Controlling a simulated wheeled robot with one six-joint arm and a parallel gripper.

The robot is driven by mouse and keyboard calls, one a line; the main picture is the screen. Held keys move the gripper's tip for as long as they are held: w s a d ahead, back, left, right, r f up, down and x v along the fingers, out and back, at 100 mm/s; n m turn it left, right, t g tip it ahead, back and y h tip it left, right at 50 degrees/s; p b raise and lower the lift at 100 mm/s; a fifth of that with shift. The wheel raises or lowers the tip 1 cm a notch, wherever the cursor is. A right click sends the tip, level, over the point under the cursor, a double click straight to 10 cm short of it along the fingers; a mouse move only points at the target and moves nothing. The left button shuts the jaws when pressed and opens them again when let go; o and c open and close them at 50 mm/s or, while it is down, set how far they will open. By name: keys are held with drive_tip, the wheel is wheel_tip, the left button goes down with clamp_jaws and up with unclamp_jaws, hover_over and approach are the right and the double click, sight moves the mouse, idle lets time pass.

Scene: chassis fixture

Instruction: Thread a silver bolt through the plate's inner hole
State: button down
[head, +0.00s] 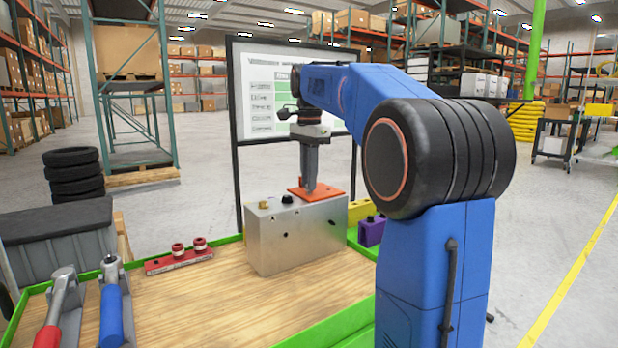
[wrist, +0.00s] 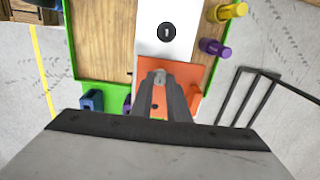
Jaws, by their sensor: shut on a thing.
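My gripper (head: 311,188) points down over the orange plate (head: 328,194), which lies on the right part of the top of the metal block (head: 290,238). In the wrist view the gripper (wrist: 163,80) is shut on a silver bolt (wrist: 160,75), whose rounded end shows between the fingertips. The orange plate (wrist: 198,76) lies beneath and around the fingers in that view. A small dark spot shows on the plate between the fingers. The fingers hide the plate's inner hole, and I cannot tell whether the bolt is in it.
A black fastener (head: 287,199) and a brass one (head: 263,205) stand on the block. A red rack (head: 180,260), a red-handled tool (head: 55,310) and a blue-handled tool (head: 111,305) are to the left. A purple block (head: 371,231) is at right. The wooden front area is clear.

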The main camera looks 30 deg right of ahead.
drive_tip(key=shift+f, duration=0.15)
drive_tip(key=n, duration=0.4)
drive_tip(key=shift+f+n, duration=0.1)
drive_tip(key=shift+n, duration=0.3)
drive_tip(key=n, duration=0.5)
drive_tip(key=shift+n, duration=0.3)
drive_tip(key=m, duration=0.4)
drive_tip(key=shift+f, duration=0.1)
drive_tip(key=m, duration=1.1)
drive_tip(key=shift+f, duration=0.15)
